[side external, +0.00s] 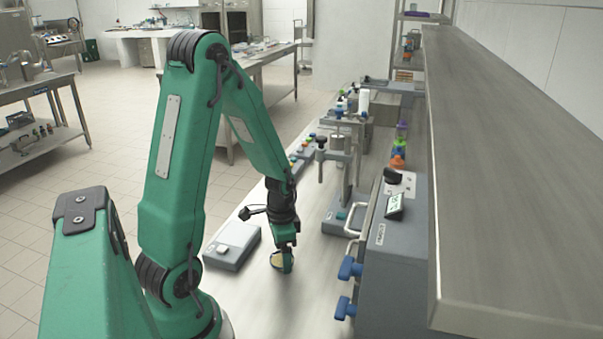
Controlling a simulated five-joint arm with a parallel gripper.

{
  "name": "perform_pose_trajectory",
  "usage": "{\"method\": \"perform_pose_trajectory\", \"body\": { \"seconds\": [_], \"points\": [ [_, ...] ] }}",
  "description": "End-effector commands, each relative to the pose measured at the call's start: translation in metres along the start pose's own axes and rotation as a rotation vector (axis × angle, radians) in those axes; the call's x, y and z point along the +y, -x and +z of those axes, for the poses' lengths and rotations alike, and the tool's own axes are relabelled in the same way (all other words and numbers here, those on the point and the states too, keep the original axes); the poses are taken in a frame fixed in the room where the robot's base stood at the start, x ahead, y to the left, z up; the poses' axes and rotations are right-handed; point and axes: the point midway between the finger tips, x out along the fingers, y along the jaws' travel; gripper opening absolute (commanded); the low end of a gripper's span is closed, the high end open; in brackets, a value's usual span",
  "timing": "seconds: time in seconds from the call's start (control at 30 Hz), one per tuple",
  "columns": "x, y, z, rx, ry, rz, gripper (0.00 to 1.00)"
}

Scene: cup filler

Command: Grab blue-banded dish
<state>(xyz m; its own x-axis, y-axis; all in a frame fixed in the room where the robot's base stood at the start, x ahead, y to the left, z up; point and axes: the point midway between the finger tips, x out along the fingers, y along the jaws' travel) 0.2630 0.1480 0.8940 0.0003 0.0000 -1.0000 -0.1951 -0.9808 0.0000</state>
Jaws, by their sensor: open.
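My green arm reaches down over the pale bench, and my gripper (282,261) hangs low near the bench top, to the right of a grey scale-like device. The gripper is open. A small pale yellow round surface shows at its fingertips; I cannot tell whether it is part of the gripper or a dish behind it. I cannot make out a blue-banded dish for sure in this view. The arm and gripper may hide it.
The grey scale-like device (232,245) lies left of the gripper. A grey machine with blue-tipped handles (350,268) stands to the right, with a press stand (340,150) behind. A wide shelf (500,170) overhangs the right side. Bare bench lies in front of the gripper.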

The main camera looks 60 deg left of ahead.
Motion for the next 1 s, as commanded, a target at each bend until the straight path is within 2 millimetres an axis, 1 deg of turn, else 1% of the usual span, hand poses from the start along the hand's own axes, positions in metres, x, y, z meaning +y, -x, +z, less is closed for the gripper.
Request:
{"method": "perform_pose_trajectory", "body": {
  "seconds": [0.1,0.2,0.7,0.77,0.8,0.93,0.97,1.0],
  "points": [
    [0.0004,-0.0069,0.0004,-0.001,0.0,0.001,0.81],
    [0.0003,-0.009,0.0003,-0.001,0.0,0.0,0.81],
    [0.0002,-0.0089,0.0002,0.0,0.0,0.0,0.81],
    [0.0002,-0.0089,0.0002,0.0,0.0,0.0,0.69],
    [0.0002,-0.0089,0.0002,0.0,0.0,0.0,0.61],
    [0.0002,-0.0089,0.0002,0.0,0.0,0.0,0.36],
    [0.0002,-0.0089,0.0002,0.0,0.0,0.0,0.33],
    [0.0002,-0.0088,0.0001,0.0,0.0,0.0,0.33]
  ]
}}
